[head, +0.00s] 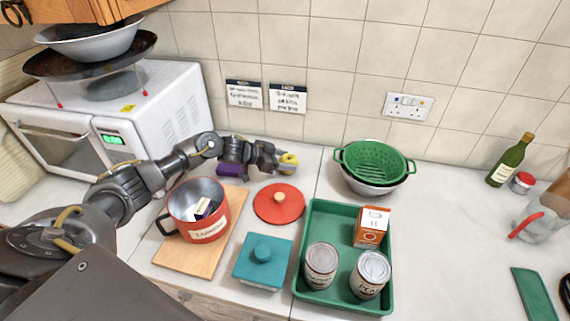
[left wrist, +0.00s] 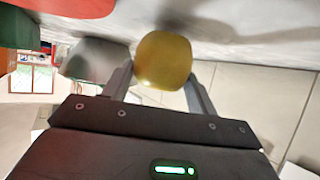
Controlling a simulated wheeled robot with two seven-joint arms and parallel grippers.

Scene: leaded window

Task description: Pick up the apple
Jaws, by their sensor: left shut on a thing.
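The yellow apple (head: 289,158) is at the back of the counter, left of the green colander, in the head view. My left gripper (head: 281,162) reaches it from the left and is shut on it. In the left wrist view the apple (left wrist: 163,61) sits between the two fingertips of my left gripper (left wrist: 160,76), with a finger against each side. I cannot tell whether the apple touches the counter. My right gripper is not in view.
A red lid (head: 267,205) lies in front of the apple. The green colander (head: 362,160) stands to its right. A green tray (head: 315,221) with cans and a carton, a teal-lidded box (head: 272,248) and a red pot (head: 201,233) stand nearer. The right counter has free room.

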